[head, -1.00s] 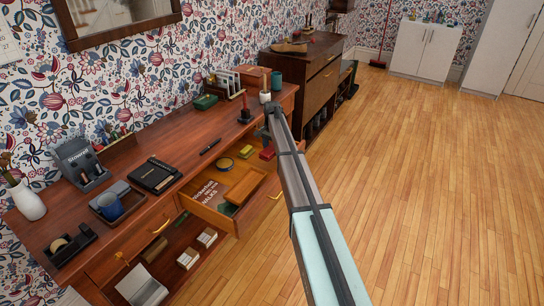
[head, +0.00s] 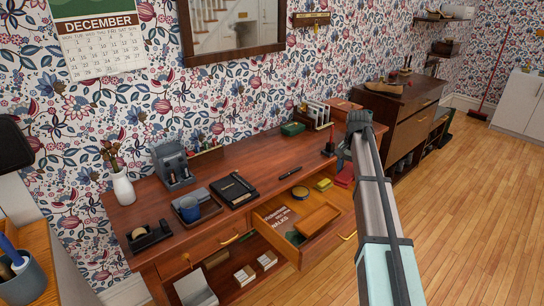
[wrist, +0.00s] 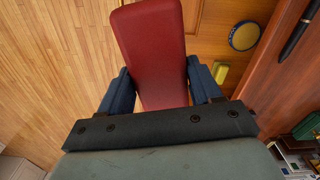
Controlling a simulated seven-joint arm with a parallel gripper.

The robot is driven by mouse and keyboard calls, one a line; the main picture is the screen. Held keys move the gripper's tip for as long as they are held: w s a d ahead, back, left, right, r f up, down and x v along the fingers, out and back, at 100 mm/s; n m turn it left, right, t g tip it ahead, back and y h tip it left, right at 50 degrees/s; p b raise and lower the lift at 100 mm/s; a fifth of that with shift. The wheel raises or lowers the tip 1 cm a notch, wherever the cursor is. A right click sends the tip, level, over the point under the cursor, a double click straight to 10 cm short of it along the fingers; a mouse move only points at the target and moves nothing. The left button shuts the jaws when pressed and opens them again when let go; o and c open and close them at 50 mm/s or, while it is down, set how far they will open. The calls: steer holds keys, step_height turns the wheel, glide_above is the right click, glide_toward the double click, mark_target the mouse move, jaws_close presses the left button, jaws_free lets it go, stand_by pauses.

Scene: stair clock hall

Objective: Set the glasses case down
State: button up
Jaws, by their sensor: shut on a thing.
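The glasses case appears to be the dark red, slab-like case (wrist: 152,45) in the wrist view. My gripper (wrist: 158,88) is shut on it, with a blue finger on each side. In the head view the case (head: 345,177) shows as a small red patch below my gripper (head: 346,158), at the right end of the open drawer (head: 328,243). My arm hides part of that area. Whether the case touches anything beneath it cannot be told.
The drawer holds a book (head: 281,223), a wooden tray (head: 318,219), a round tin (head: 300,193) and a yellow item (head: 323,184). A pen (head: 290,172) and a black notebook (head: 233,190) lie on the desk (head: 262,158). A dark red candle (head: 329,145) stands near my gripper.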

steer(key=s+a+r+n, duration=0.1)
steer(key=s+a+r, duration=0.15)
steer(key=s, duration=0.25)
steer(key=s+a+r+n, duration=0.2)
steer(key=s+r, duration=0.2)
steer(key=s, duration=0.2)
steer(key=n, duration=3)
glide_above(303, 154)
step_height(303, 154, down, 7)
steer(key=shift+s+f, duration=0.15)
steer(key=shift+f, duration=4.8)
steer(key=shift+f, duration=0.15)
steer(key=o, duration=1.1)
